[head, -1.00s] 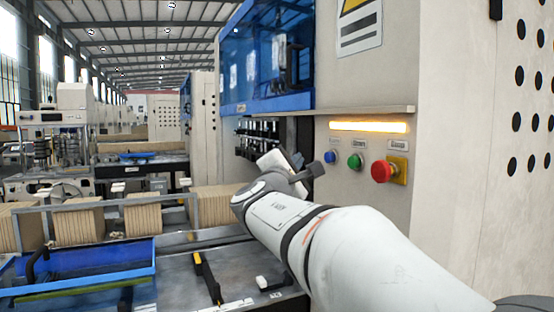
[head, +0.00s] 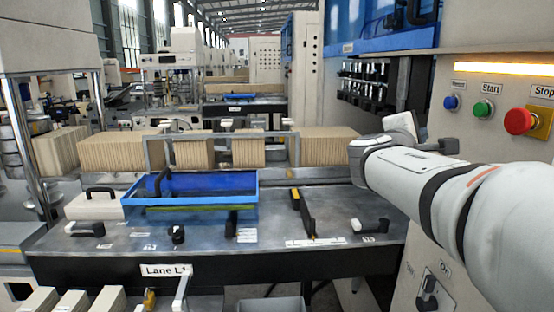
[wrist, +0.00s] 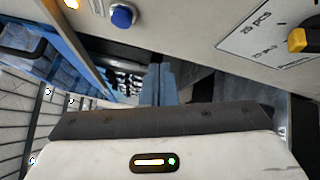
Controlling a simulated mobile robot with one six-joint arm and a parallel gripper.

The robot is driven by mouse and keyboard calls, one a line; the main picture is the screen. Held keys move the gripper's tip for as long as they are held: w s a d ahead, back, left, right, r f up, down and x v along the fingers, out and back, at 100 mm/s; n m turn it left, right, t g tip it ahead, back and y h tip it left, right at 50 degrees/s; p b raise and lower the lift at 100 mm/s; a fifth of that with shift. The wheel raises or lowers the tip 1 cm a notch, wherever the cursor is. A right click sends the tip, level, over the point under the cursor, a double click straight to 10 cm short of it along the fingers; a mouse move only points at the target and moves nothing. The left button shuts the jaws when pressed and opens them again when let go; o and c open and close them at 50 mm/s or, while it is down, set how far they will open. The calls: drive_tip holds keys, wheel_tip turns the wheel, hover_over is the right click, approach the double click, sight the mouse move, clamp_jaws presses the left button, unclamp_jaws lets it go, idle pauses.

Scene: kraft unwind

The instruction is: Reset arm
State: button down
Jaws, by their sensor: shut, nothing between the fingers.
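My arm reaches in from the right in the head view. My gripper (head: 443,147) is beside the machine's front panel (head: 520,148), below the blue button (head: 451,102) in the picture. In the wrist view my gripper (wrist: 159,80) has its two fingers together, with nothing between them. The blue button (wrist: 123,16) also shows near the top there. The gap between gripper and panel cannot be judged.
The green Start button (head: 484,109) and red Stop button (head: 520,121) are on the panel, above an On switch (head: 428,290). A blue tray (head: 215,201) and black-handled parts lie on the metal bench (head: 270,233). Kraft stacks (head: 344,146) stand behind.

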drive_tip(key=s+a+f+m+g+y, duration=0.1)
drive_tip(key=s+f+m+g+y, duration=0.5)
drive_tip(key=f, duration=0.7)
drive_tip(key=s+a+f+m+g+y, duration=0.3)
drive_tip(key=s+a+f+m+y, duration=0.3)
drive_tip(key=s+a+f, duration=0.9)
wheel_tip(320, 180, down, 4)
drive_tip(key=shift+s+a+f+m+y, duration=0.1)
drive_tip(key=shift+s+a+m+y, duration=0.2)
drive_tip(key=shift+s+y, duration=0.45)
drive_tip(key=shift+w, duration=0.1)
